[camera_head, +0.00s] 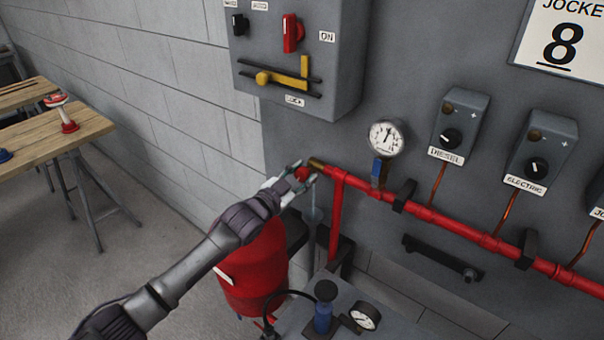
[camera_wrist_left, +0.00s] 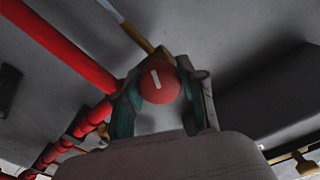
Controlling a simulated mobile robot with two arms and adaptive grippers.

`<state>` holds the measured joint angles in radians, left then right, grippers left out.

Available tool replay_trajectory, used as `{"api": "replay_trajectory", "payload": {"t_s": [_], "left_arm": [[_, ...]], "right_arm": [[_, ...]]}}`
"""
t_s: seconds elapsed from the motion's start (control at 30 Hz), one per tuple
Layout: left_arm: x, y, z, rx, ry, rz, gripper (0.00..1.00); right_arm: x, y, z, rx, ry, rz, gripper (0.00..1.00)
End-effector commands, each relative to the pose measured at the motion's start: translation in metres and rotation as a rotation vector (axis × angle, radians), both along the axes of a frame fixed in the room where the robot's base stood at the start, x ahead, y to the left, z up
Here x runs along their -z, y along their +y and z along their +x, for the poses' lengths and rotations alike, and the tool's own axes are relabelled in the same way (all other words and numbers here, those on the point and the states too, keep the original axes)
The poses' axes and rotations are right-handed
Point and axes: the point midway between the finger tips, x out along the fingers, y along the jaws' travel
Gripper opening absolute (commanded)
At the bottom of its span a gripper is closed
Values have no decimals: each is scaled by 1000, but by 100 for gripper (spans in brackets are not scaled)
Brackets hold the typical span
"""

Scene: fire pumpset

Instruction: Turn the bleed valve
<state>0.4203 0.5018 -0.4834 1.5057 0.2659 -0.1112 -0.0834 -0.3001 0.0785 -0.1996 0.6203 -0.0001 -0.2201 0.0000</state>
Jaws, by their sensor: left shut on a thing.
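The bleed valve is a round red knob (camera_head: 302,174) at the brass left end (camera_head: 317,163) of the red pipe. My left gripper (camera_head: 300,176) is at the knob, with its fingers on either side of it. In the left wrist view the red knob (camera_wrist_left: 159,83) bears a short white mark and sits between the two fingers of my left gripper (camera_wrist_left: 162,92). The left gripper is shut on the knob. My right gripper is not in view.
The red pipe (camera_head: 460,232) runs right along the grey panel, below a pressure gauge (camera_head: 386,138) with a blue-handled valve (camera_head: 377,170). A grey control box (camera_head: 295,50) hangs above. A red tank (camera_head: 256,268) stands below the arm. A wooden table (camera_head: 50,143) is at left.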

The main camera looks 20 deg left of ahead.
Motion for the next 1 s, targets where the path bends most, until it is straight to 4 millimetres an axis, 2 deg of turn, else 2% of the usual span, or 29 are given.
{"api": "replay_trajectory", "payload": {"t_s": [0.47,0.5,0.63,1.0], "left_arm": [[2,0,0,0,8,-12,6],[2,0,0,0,8,-12,44],[1,0,0,0,8,-12,65],[1,2,-3,-1,6,-12,66]], "right_arm": [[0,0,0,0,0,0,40],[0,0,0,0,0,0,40],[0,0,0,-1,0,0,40],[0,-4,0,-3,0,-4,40]]}}
